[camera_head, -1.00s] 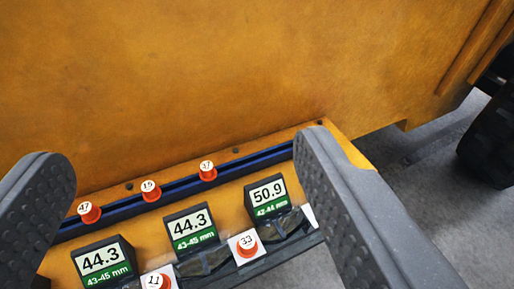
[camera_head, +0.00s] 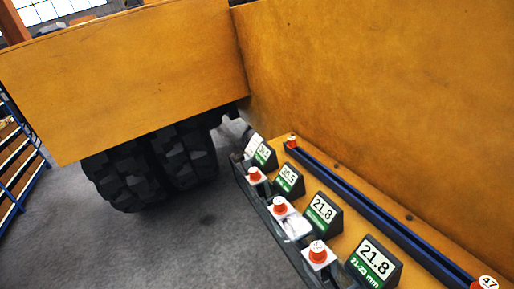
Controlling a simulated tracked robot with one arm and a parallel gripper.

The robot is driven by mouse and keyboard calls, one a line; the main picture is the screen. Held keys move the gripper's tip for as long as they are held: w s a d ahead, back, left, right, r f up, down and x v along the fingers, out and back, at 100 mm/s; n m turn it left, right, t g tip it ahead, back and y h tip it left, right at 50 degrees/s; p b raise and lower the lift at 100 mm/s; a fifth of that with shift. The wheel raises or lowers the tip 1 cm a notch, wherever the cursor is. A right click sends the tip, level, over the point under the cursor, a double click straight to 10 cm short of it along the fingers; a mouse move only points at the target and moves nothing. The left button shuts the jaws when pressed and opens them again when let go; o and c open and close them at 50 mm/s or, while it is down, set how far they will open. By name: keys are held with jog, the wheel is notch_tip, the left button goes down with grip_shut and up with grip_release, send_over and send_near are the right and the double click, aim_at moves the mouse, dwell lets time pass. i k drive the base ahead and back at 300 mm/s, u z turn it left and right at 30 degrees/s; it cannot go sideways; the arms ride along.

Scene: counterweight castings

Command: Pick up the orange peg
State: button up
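Several orange pegs with white numbered tops show in the camera view. Three stand in a row on white plates along the ledge's outer edge: a near peg (camera_head: 317,252), a middle peg (camera_head: 280,206) and a far peg (camera_head: 253,174). Another orange peg (camera_head: 291,141) stands at the far end of the blue rail (camera_head: 375,212). A peg marked 47 (camera_head: 485,284) is cut off at the lower right corner. Most of the other numbers are too small to read. My gripper is out of view, so its state is hidden.
Slanted displays line the ledge; the nearest (camera_head: 373,262) reads 21.8, as does the one behind it (camera_head: 322,211). A tall orange wall (camera_head: 390,90) rises at right. Large black tyres (camera_head: 155,165) and a blue rack (camera_head: 20,175) stand at left. Grey floor (camera_head: 170,245) is clear.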

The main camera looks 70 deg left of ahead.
aim_at(292, 143)
jog(key=u, duration=1.8)
jog(key=k, duration=0.35)
jog(key=u, duration=0.75)
jog(key=i, duration=2.7)
jog(key=z, duration=1.1)
jog(key=i, duration=0.55)
jog(key=z, duration=0.15)
jog(key=k, duration=0.5)
jog(key=z, duration=0.05)
